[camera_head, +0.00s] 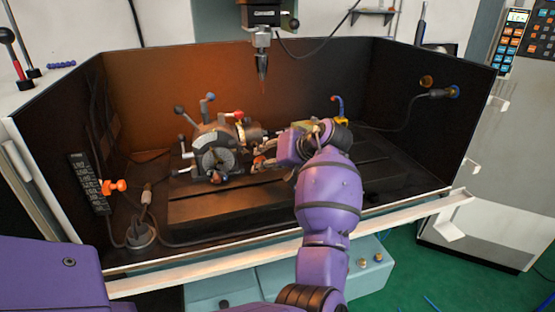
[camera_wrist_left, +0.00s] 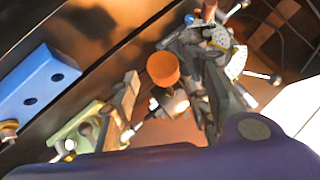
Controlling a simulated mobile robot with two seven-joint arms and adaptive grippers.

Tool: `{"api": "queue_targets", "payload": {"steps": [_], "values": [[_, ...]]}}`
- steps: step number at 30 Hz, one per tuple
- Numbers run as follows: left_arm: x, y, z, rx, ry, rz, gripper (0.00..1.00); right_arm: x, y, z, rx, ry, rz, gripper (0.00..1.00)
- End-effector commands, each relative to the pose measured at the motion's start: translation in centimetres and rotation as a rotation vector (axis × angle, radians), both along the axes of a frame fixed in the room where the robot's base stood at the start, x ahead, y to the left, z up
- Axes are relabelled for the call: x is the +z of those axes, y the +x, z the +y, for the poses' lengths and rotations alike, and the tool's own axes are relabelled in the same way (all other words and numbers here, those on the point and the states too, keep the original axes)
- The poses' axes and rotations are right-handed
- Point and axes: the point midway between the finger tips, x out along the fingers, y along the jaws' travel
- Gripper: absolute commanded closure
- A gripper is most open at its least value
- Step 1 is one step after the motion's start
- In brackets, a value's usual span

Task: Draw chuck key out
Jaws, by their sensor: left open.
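The indexing chuck (camera_head: 215,150) sits on the dark machine table, with a round dial on its front and several ball-ended levers. My left gripper (camera_head: 262,152) is at the chuck's right side, with my purple arm reaching up from the bottom middle. In the left wrist view its two fingers (camera_wrist_left: 172,100) are apart. An orange cylinder (camera_wrist_left: 163,69) and a silver bar show between or behind them; I cannot tell whether either belongs to the chuck key. A red knob (camera_head: 238,114) stands on top of the chuck. The chuck key is not clearly made out. My right gripper is not in view.
A spindle with a pointed tool (camera_head: 262,65) hangs above the chuck. Dark enclosure walls (camera_head: 430,120) surround the table. A blue hooked nozzle (camera_head: 338,108) stands behind my wrist. The slotted table (camera_head: 235,208) is bare in front of the chuck. Cables lie at left.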

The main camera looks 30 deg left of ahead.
Motion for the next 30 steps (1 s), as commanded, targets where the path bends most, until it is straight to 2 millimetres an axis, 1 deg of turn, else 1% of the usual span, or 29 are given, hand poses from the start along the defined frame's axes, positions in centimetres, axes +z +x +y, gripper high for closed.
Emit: {"api": "queue_targets", "payload": {"steps": [3,6,15,24,25,26,30], "values": [[-0.8,0.2,1.0,0.000,0.000,0.000,0.57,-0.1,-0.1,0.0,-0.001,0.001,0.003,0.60],[-1.1,0.4,1.5,-0.001,0.000,-0.002,0.57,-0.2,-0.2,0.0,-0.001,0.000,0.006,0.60],[-1.3,0.4,1.6,-0.002,0.000,-0.003,0.57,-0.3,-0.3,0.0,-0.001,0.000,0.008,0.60],[-1.3,0.4,1.6,-0.003,-0.001,-0.002,0.97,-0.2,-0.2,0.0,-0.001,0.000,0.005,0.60],[-1.3,0.4,1.5,-0.003,-0.001,-0.002,1.00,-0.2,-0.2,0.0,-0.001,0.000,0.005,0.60],[-1.3,0.4,1.5,-0.003,-0.001,-0.002,0.75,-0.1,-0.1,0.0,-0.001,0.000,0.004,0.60],[-1.3,0.4,1.5,-0.004,-0.001,-0.002,0.94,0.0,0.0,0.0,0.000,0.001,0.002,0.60]]}}
